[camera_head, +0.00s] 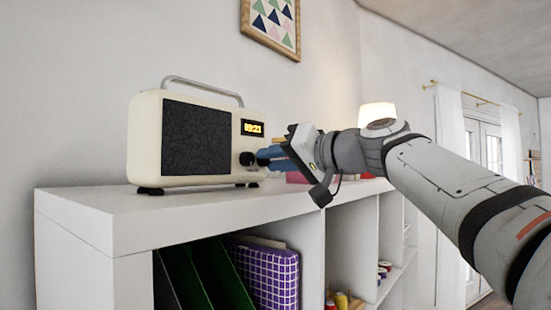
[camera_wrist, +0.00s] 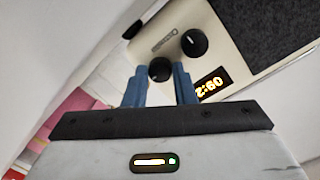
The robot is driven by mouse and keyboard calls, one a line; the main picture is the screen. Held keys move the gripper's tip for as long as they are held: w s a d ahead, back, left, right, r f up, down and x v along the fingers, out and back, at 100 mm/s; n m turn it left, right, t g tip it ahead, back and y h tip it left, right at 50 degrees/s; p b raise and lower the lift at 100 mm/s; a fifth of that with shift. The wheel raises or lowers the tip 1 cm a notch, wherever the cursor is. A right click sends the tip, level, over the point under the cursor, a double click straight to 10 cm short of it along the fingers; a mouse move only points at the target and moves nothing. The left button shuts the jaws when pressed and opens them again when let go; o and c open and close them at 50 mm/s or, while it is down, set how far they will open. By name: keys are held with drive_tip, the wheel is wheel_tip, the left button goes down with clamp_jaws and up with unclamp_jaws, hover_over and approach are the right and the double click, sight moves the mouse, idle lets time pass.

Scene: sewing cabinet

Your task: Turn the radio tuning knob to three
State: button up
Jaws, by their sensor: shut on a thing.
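The cream radio (camera_head: 148,140) stands upright on top of the white cabinet. It has a dark speaker grille, a lit clock display (camera_head: 252,128) and two round black knobs. One knob (camera_head: 247,158) is free and shows a pale mark in the wrist view (camera_wrist: 194,43). The other knob (camera_wrist: 159,70) is between the blue fingertips of my gripper (camera_wrist: 160,76). My gripper (camera_head: 264,157) is shut on this knob, at the radio's right side in the head view. I cannot tell which knob is the tuning one, and no numbers are readable around them.
The white cabinet (camera_head: 90,222) has open compartments with green folders and a purple checked binder (camera_head: 268,275). A pink item (camera_head: 296,177) and a lit lamp (camera_head: 377,113) are behind my gripper. The cabinet top left of the radio is clear.

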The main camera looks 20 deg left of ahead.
idle(0.4)
drive_tip(key=o, duration=0.7)
drive_tip(key=b+v, duration=0.1)
drive_tip(key=v, duration=0.7)
drive_tip(key=shift+b, duration=0.35)
